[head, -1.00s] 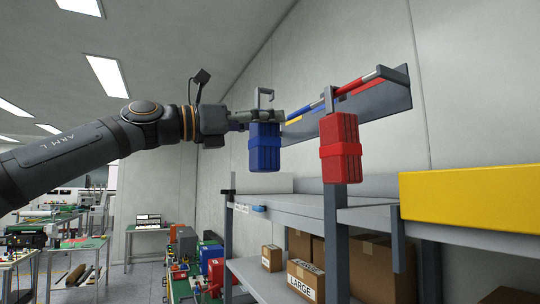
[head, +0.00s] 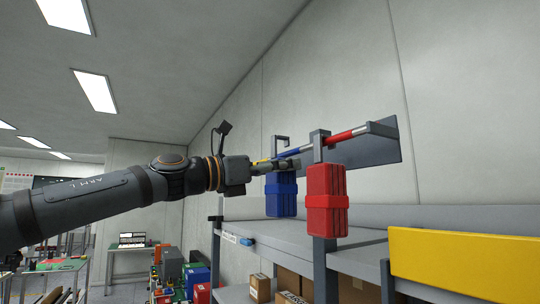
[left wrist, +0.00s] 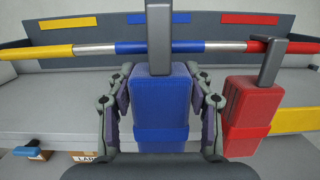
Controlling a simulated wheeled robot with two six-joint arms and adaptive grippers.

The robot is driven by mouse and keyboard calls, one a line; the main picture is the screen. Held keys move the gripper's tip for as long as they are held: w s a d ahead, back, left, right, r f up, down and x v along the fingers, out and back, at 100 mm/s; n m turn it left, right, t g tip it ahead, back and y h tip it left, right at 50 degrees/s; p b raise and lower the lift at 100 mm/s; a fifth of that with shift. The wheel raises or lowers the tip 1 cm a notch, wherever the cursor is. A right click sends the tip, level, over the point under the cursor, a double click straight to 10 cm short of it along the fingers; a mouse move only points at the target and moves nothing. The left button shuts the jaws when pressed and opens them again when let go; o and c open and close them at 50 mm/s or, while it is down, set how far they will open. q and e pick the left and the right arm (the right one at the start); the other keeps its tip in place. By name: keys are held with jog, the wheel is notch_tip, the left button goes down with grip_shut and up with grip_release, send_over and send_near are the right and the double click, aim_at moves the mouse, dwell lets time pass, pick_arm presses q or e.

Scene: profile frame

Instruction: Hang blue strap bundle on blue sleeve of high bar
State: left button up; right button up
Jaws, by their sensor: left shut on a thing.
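The blue strap bundle (head: 281,197) hangs upright below its grey hook (head: 281,139). My left gripper (head: 290,164) is shut on the blue bundle near its top. In the left wrist view the fingers (left wrist: 161,82) press the bundle (left wrist: 162,105) from both sides. The high bar's blue sleeve (head: 306,151) runs beside the hook. In the wrist view the hook (left wrist: 159,38) crosses in front of the blue sleeve (left wrist: 130,48). The hook's tip appears above bar level; I cannot tell whether it touches the bar. My right gripper is not in view.
A red bundle (head: 326,202) hangs by its hook on the red sleeve (head: 345,136), close right of the blue one. The yellow sleeve (left wrist: 50,52) is bare. A grey shelf (head: 290,254) with a yellow block (head: 460,252) lies below. A wall plate (head: 365,150) backs the bar.

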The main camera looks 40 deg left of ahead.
aim_at(289, 177)
pick_arm(q)
jog(key=shift+w+d+f+p, duration=0.2)
jog(key=shift+w+f+p, duration=0.15)
jog(key=shift+w+f, duration=0.2)
jog(key=shift+w+d+f+p, duration=0.2)
jog(key=shift+w+f+p, duration=0.15)
jog(key=shift+w+f, duration=0.15)
